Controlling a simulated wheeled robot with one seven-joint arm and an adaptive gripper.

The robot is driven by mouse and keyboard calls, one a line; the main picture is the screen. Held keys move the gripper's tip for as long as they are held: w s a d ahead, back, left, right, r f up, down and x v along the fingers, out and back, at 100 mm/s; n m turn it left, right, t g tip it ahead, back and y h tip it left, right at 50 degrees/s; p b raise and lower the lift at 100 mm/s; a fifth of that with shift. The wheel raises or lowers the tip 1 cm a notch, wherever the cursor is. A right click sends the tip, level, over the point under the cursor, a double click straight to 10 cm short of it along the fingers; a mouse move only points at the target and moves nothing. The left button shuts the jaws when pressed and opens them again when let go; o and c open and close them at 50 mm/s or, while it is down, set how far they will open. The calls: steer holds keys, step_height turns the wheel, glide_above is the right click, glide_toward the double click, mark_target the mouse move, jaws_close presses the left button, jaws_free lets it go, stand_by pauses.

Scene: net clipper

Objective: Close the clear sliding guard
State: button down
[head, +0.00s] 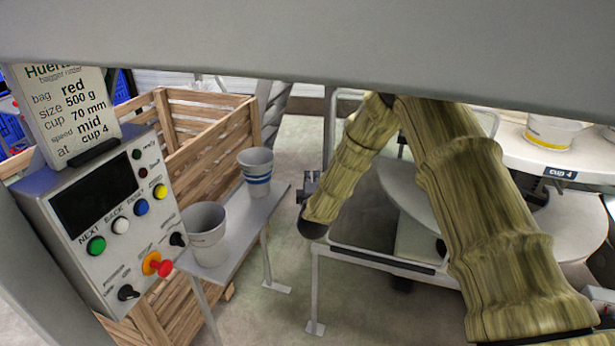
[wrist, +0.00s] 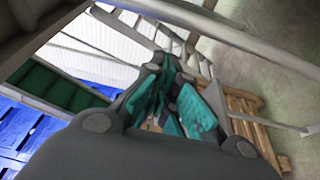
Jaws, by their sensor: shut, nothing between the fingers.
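A thin light-grey frame (head: 331,125) stands behind my arm in the head view; it may edge the clear sliding guard. The clear panel itself cannot be made out, and my sleeved arm covers much of this area. My gripper (wrist: 172,88) has dark links and teal fingers, seen in the wrist view. The fingers are together and hold nothing.
A control box (head: 105,215) with buttons and a sign (head: 68,112) stands at left. Two cups (head: 205,235) (head: 257,172) stand on a narrow shelf (head: 240,225). Behind is a wooden crate (head: 205,150). A white cup 4 platform (head: 590,160) is at right.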

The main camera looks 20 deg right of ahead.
steer(key=shift+s+d+p, duration=0.55)
steer(key=shift+s+d, duration=0.15)
steer(key=shift+d, duration=0.25)
